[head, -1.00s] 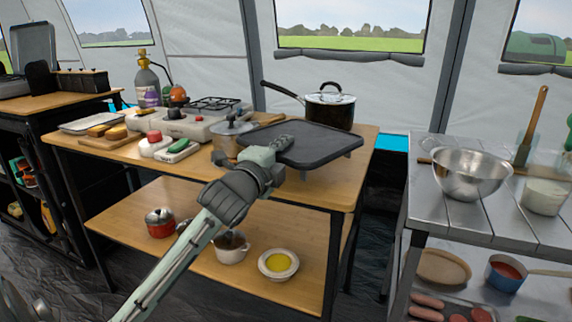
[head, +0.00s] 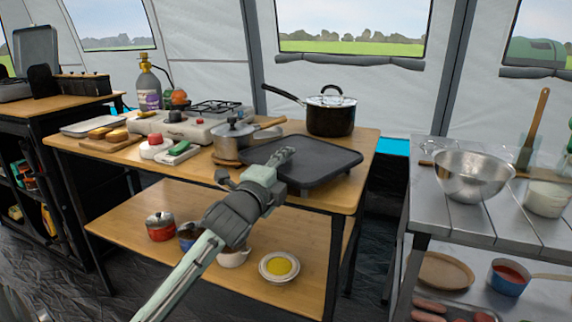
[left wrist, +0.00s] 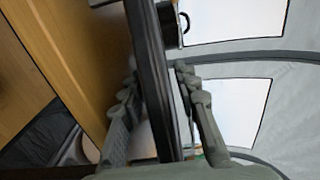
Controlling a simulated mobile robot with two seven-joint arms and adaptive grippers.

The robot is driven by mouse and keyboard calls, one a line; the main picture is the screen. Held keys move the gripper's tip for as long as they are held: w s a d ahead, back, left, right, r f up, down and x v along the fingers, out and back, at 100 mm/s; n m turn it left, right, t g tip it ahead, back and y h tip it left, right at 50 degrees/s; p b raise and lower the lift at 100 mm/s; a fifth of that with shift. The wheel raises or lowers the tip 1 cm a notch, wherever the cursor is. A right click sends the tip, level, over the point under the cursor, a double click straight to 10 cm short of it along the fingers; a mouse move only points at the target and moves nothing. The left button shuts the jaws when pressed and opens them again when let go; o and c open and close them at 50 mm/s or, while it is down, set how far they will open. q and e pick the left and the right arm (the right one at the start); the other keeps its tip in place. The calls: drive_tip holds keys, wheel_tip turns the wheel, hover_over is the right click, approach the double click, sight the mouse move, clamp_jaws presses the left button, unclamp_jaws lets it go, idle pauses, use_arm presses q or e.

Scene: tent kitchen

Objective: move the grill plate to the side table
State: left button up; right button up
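The grill plate (head: 327,159) is a flat dark square plate with a raised rim, low over the front right of the wooden table (head: 205,172). I cannot tell whether its underside touches the wood. My left gripper (head: 286,164) is at its front left edge, one finger over the top. In the left wrist view the plate (left wrist: 156,90) is a dark band between the two fingers (left wrist: 155,72), which close on it near their tips. My right gripper is not in view. Which table is the side table is not clear.
A black pot (head: 330,115) stands behind the plate, and a lidded steel pan (head: 236,138) stands close at its left. A gas stove (head: 190,127) is further left. A metal table (head: 500,220) with a steel bowl (head: 472,176) stands to the right, across a gap.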

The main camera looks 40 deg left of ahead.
use_arm(q)
drive_tip(key=shift+r, duration=0.15)
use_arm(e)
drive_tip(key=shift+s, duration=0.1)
use_arm(q)
drive_tip(key=shift+s+d, duration=0.1)
drive_tip(key=shift+s, duration=0.25)
drive_tip(key=p+v, duration=0.4)
drive_tip(key=v, duration=0.7)
drive_tip(key=s+d+f+n+g, duration=0.15)
drive_tip(key=f+n+g, duration=0.25)
drive_tip(key=f, duration=0.8)
drive_tip(key=s+d+f+n+g, duration=0.1)
drive_tip(key=s+f+n+g, duration=0.3)
drive_tip(key=f, duration=0.8)
drive_tip(key=s+d+f+n+g+h, duration=0.1)
drive_tip(key=s+d+f+n+g, duration=0.2)
drive_tip(key=s+f, duration=0.2)
drive_tip(key=s+d+f+n+g+h, duration=0.1)
drive_tip(key=s+d+f+n+g, duration=0.1)
drive_tip(key=s+f, duration=0.3)
wheel_tip(320, 180, down, 5)
drive_tip(key=shift+s+d+r+n+g, duration=0.1)
drive_tip(key=shift+s+d+n+g, duration=0.25)
drive_tip(key=shift+d+g, duration=0.4)
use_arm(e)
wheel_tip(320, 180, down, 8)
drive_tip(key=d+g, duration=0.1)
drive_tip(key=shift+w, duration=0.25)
